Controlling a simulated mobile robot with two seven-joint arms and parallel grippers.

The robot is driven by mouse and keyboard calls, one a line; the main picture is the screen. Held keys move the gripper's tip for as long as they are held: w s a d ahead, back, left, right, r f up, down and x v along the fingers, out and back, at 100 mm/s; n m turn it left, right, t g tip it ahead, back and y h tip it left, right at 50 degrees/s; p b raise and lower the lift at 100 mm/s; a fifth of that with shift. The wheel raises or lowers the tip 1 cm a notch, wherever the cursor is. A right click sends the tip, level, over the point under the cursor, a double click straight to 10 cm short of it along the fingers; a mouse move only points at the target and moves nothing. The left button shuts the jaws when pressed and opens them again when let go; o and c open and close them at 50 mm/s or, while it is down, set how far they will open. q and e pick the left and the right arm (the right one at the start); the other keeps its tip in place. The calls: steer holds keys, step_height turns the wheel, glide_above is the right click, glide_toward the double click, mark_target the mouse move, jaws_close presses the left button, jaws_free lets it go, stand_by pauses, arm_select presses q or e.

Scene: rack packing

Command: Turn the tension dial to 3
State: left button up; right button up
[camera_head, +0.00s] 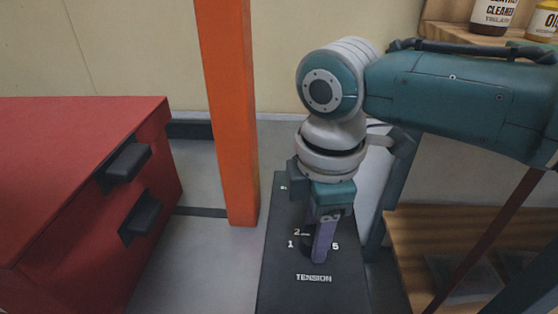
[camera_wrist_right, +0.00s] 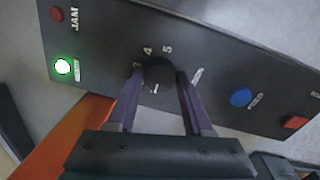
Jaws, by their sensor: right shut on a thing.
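The tension dial (camera_wrist_right: 158,73) is a dark round knob on a black control panel (camera_wrist_right: 100,38). My right gripper (camera_wrist_right: 159,78) has its two purple fingers on either side of the dial, shut on it. In the wrist view, 4 and 5 show beside the dial, and a small white mark shows on its near side; I cannot tell surely which number it points at. In the head view, my right gripper (camera_head: 320,245) reaches down onto the panel (camera_head: 280,265) and mostly hides the dial. The 2, 1, 5 and the TENSION label show there. My left gripper is out of view.
The panel also has a lit green button (camera_wrist_right: 62,66), a blue button (camera_wrist_right: 240,97) and red ones (camera_wrist_right: 295,122). An orange post (camera_head: 228,110) stands behind it to the left. A red cabinet (camera_head: 70,180) is at left, wooden shelves (camera_head: 430,225) at right.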

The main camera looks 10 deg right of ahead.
jaws_close()
steer(key=shift+a+r+m+p, duration=0.1)
steer(key=shift+r+m+p, duration=0.1)
steer(key=shift+m+p, duration=1.55)
steer(key=shift+m, duration=0.45)
steer(key=m+p, duration=0.1)
steer(key=m, duration=0.1)
steer(key=shift+f+m, duration=0.1)
steer(key=shift+m, duration=0.3)
steer(key=m, duration=0.4)
steer(key=shift+m+g+h, duration=0.3)
steer(key=m, duration=0.4)
steer(key=shift+f, duration=0.1)
steer(key=shift+w+m, duration=0.1)
steer(key=shift+m, duration=0.8)
